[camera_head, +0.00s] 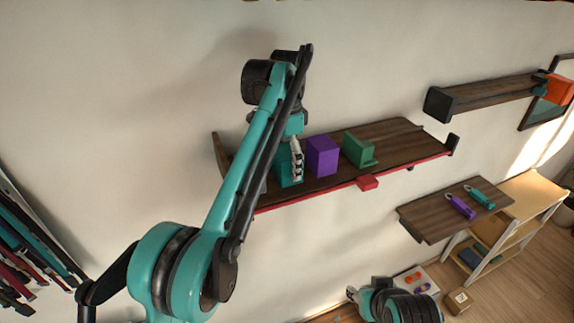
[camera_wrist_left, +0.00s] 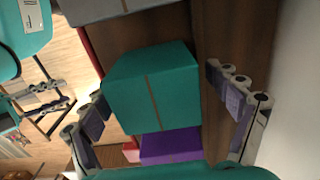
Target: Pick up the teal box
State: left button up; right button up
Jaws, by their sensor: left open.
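The teal box (camera_head: 284,170) stands near the left end of the wooden wall shelf (camera_head: 400,135), partly hidden behind my left gripper (camera_head: 296,158). In the left wrist view the teal box (camera_wrist_left: 155,88) lies between the spread fingers of my left gripper (camera_wrist_left: 158,95). A thin brown line runs down the box's face. The fingers are open on both sides, and I see a gap between the right finger and the box. Whether the left finger touches it I cannot tell. My right gripper does not show clearly; only part of my right arm is in the head view.
A purple box (camera_head: 322,155) stands close to the teal box, with a green block (camera_head: 358,149) further right. A red rail (camera_head: 310,198) runs along the shelf's front edge. A lower shelf (camera_head: 430,218) holds a purple and a teal tool. A higher shelf (camera_head: 490,95) is at the right.

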pick_arm(q)
jog(key=shift+s+f, duration=0.3)
jog(key=shift+w, duration=0.2)
jog(key=c, duration=1.4)
jog(key=shift+s, duration=0.1)
jog(key=shift+r, duration=0.1)
